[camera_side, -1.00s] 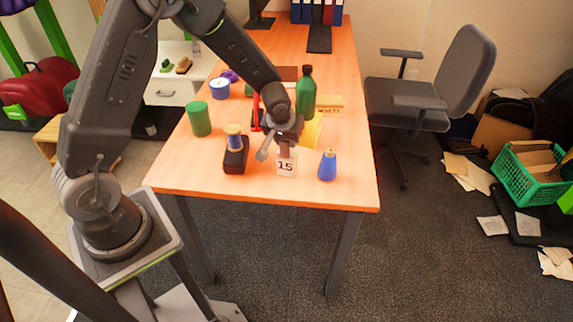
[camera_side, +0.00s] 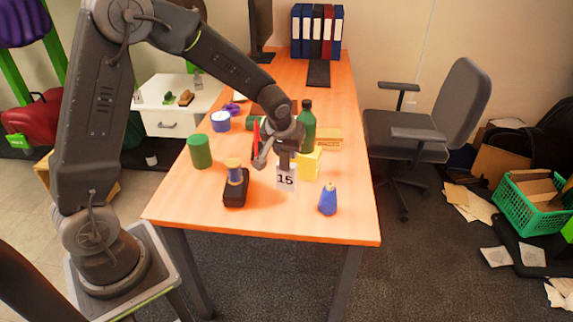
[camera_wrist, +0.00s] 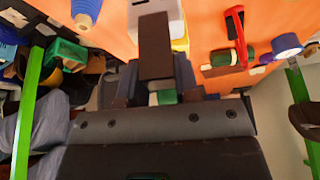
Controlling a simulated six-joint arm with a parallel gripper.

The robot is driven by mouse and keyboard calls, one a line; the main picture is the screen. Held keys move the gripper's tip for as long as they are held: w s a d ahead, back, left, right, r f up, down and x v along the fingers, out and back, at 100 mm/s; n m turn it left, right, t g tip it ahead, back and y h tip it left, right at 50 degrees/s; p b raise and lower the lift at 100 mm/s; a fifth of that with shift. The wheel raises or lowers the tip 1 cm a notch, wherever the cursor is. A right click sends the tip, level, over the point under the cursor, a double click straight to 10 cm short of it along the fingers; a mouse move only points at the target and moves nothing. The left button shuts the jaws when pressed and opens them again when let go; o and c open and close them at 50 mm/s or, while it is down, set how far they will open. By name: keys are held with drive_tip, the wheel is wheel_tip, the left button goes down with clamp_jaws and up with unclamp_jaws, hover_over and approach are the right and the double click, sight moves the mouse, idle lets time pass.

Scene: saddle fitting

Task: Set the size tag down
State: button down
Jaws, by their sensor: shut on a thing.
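The size tag (camera_side: 286,179) is a small white card marked 15, upright in the side view. My gripper (camera_side: 286,160) is shut on its upper part, and the tag hangs below the jaws. The tag is over the front part of the orange table; whether its lower edge touches the table I cannot tell. In the wrist view a white piece, probably the tag (camera_wrist: 150,8), shows at the top edge, partly hidden by a dark brown block in front of it.
A blue cone-shaped bottle (camera_side: 327,199) stands right of the tag, and a black block with a blue and yellow top (camera_side: 236,187) stands left. A yellow box (camera_side: 310,163) and green bottle (camera_side: 306,125) are behind. The table's front edge (camera_side: 265,231) is clear.

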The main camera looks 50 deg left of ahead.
drive_tip(key=shift+r, duration=1.35)
wheel_tip(320, 180, up, 5)
drive_tip(key=s+a+n+g, duration=0.7)
drive_tip(key=s+a+n, duration=1.4)
drive_tip(key=s+a, duration=0.3)
wheel_tip(320, 180, down, 15)
drive_tip(key=shift+y, duration=0.4)
drive_tip(key=shift+f, duration=0.15)
drive_tip(key=c, duration=0.8)
unclamp_jaws()
drive_tip(key=shift+c, duration=0.2)
